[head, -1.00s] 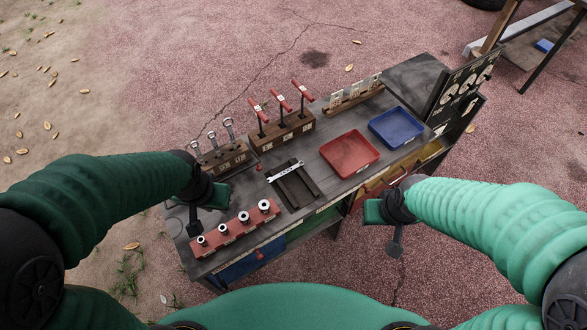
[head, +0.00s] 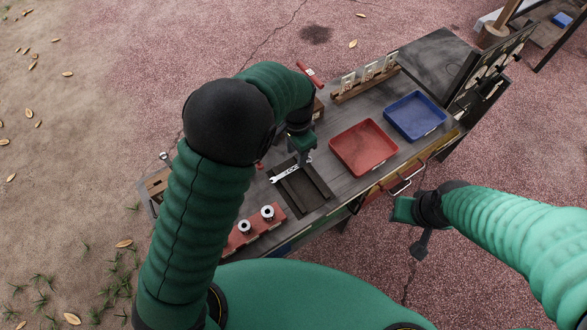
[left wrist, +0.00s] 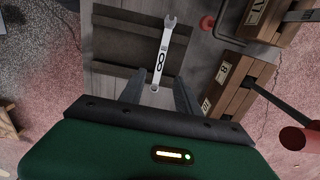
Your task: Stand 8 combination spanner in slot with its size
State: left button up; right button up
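The combination spanner marked 8 (left wrist: 163,55) lies across a dark ridged holder (head: 312,181). In the head view, the spanner (head: 284,174) is partly hidden at its right end by my left gripper (head: 304,156). In the left wrist view, my left gripper (left wrist: 158,97) is open, with its fingers on either side of the spanner's near end, apart from it. The wooden spanner rack (head: 157,183) is mostly hidden behind my left arm; part of this rack (left wrist: 262,20) shows in the left wrist view. My right gripper (head: 403,210) hangs off the bench's front; its fingers are unclear.
A red tray (head: 364,148) and a blue tray (head: 415,116) sit right of the holder. A red socket rail (head: 250,236) is at the front left. The T-handle block (left wrist: 235,82), labelled 8, is beside my left gripper, with a red handle (left wrist: 293,138) sticking up.

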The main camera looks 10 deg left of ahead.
aim_at(295, 168)
pick_arm(q)
jog(key=f, duration=0.3)
jog(key=f+b, duration=0.1)
jog(key=shift+s+a+f, duration=0.3)
jog(key=shift+s+f, duration=0.05)
jog(key=shift+s, duration=0.05)
jog(key=shift+w+d+f, duration=0.15)
jog(key=shift+d+f, duration=0.1)
jog(key=shift+f, duration=0.05)
jog(key=shift+d, duration=0.15)
jog(key=shift+r, duration=0.15)
jog(key=shift+c, duration=1.3)
jog(key=shift+a, duration=0.45)
grip_shut()
jog(key=shift+d, duration=0.1)
jog(key=shift+d, duration=0.1)
